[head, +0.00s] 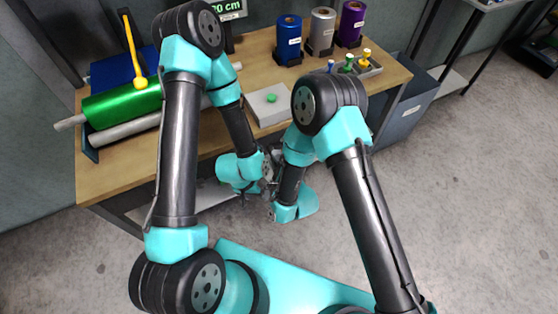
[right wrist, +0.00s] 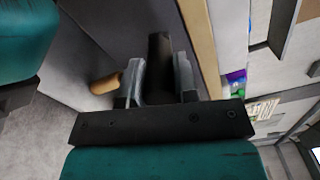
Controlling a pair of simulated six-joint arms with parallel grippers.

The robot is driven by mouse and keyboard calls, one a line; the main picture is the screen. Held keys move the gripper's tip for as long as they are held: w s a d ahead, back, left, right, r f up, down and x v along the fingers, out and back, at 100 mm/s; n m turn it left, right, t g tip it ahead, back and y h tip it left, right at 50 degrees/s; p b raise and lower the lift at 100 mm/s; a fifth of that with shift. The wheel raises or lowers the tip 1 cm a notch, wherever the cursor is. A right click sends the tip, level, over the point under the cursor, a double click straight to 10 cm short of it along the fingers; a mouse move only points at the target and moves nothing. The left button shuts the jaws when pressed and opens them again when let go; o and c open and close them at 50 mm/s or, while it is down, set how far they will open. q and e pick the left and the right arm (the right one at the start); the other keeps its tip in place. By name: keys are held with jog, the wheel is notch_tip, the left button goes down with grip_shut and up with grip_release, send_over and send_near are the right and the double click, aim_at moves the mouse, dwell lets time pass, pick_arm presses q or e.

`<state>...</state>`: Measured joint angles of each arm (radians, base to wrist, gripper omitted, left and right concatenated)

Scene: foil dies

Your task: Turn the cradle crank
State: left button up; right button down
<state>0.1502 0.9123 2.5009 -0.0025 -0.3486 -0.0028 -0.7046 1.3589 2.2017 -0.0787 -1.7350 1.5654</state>
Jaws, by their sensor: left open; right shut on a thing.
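My right gripper (right wrist: 159,66) is shut on a dark upright bar (right wrist: 160,45) in the right wrist view, with a grey finger on each side of it. A tan rounded knob (right wrist: 105,83) sticks out just left of the fingers; I cannot tell whether the dark bar and knob are one crank. My left gripper (head: 271,211) is open there. A green foil roll (head: 118,104) lies over a grey roller (head: 128,130) at the table's left.
The wooden table (head: 130,182) carries a yellow rod with a ball end (head: 132,50), a pale block with a green button (head: 272,98), and blue, silver and purple rolls (head: 323,30) at the back. A small tray (head: 370,70) stands right. Open floor lies right.

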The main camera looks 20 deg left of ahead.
jog(key=shift+w+r, duration=0.1)
jog(key=shift+r, duration=0.1)
dwell(0.3)
jog(key=c, duration=0.9)
grip_release()
